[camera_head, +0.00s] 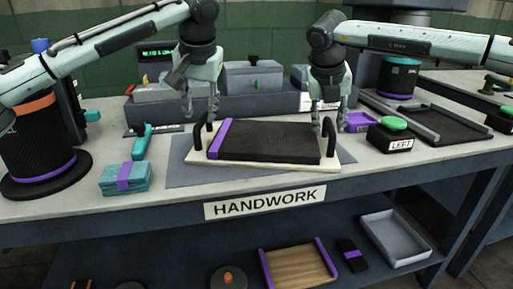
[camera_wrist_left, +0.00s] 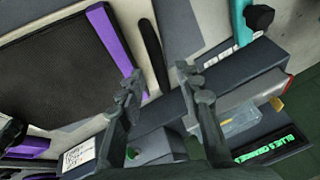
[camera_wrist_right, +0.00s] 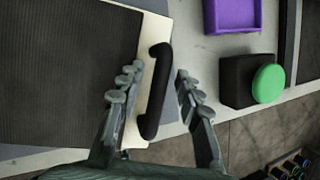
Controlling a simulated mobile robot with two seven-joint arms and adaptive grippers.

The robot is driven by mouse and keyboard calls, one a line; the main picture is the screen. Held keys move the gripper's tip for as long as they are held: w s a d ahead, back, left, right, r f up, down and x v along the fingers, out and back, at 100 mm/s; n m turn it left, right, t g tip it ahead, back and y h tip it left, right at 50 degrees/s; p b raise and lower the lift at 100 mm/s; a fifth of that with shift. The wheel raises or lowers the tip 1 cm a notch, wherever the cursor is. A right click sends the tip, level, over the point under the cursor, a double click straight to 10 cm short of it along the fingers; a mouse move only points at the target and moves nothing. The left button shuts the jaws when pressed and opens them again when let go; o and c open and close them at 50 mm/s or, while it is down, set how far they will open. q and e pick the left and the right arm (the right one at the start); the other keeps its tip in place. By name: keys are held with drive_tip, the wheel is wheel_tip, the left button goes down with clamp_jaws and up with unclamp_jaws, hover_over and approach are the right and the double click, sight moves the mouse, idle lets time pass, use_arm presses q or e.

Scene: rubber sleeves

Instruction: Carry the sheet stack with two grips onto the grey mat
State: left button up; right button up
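The sheet stack (camera_head: 265,143), dark ribbed sheets with a purple strip at the left end, lies on a cream board. The board (camera_head: 250,166) has a black upright handle at each end: left handle (camera_head: 198,137), right handle (camera_head: 327,137). The board lies over the grey mat (camera_head: 180,165), which shows at its left and front. My left gripper (camera_head: 200,118) is open and empty above the left handle; in the left wrist view that handle (camera_wrist_left: 153,52) lies beyond the fingertips. My right gripper (camera_head: 329,127) is open, its fingers either side of the right handle (camera_wrist_right: 156,92); contact cannot be told.
A teal-and-purple bundle (camera_head: 125,178) and a teal-handled tool (camera_head: 142,143) lie left of the mat. A grey bin unit (camera_head: 245,107) runs behind.

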drive_tip(key=shift+s+r, duration=0.1)
drive_tip(key=shift+r, duration=0.1)
use_arm(q)
drive_tip(key=v, duration=0.7)
use_arm(e)
drive_tip(key=v, duration=1.1)
drive_tip(key=shift+r, duration=0.3)
use_arm(q)
drive_tip(key=shift+s, duration=0.15)
use_arm(e)
drive_tip(key=shift+s+a, duration=0.1)
drive_tip(key=shift+a, duration=0.05)
